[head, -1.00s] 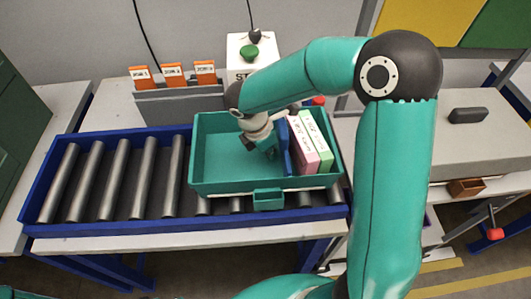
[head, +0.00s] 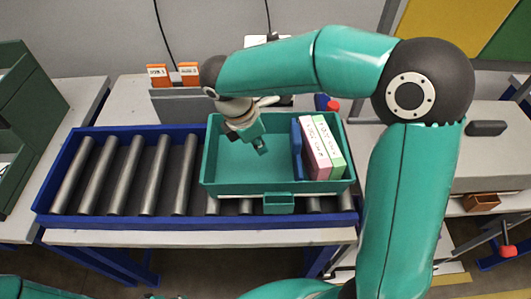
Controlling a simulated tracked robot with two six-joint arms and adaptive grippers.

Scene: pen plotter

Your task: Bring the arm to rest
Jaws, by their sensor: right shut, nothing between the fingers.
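My right arm (head: 406,200) reaches from the lower right up to a dark elbow, then across to the left above the teal bin (head: 232,181). My right gripper (head: 261,147) is shut and empty. It points down over the open left part of the bin, apart from the boxes. A blue board or box (head: 296,149), a pink box (head: 316,150) and a green-and-white box (head: 329,146) stand side by side at the bin's right end. My left gripper is not in view.
The bin sits on a blue-framed roller conveyor (head: 107,217) with bare rollers to its left. Orange labelled cards (head: 189,72) stand on a grey rack behind. A grey machine (head: 490,150) with a dark handle is at the right. A small brown box (head: 481,202) sits below it.

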